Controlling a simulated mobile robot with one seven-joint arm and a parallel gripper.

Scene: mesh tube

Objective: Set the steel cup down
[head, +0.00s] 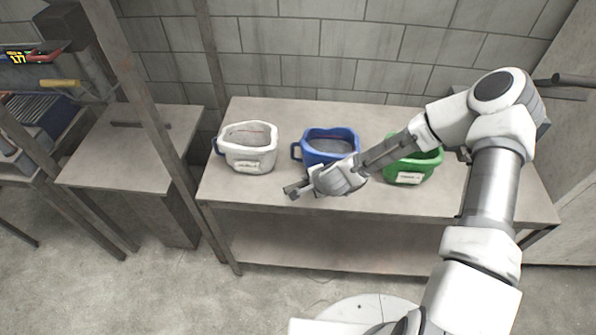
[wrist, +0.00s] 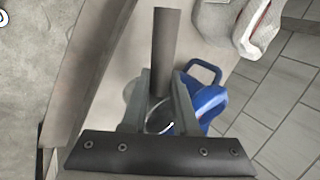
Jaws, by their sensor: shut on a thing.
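My gripper (head: 294,190) is low over the front part of the table, in front of the blue basket and right of the white one. In the wrist view, my gripper (wrist: 160,108) is shut on a shiny rounded thing, the steel cup (wrist: 160,117), of which only part of the curved rim shows between the fingers. A dark grey bar stretches away from between the fingers; I cannot tell what it belongs to. In the head view the cup cannot be made out. Whether the cup touches the tabletop I cannot tell.
A white basket (head: 247,160), a blue basket (head: 331,157) and a green basket (head: 412,172) stand in a row on the table (head: 225,192). The front left of the table is clear. A smaller table (head: 125,160) and a shelf post stand at the left.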

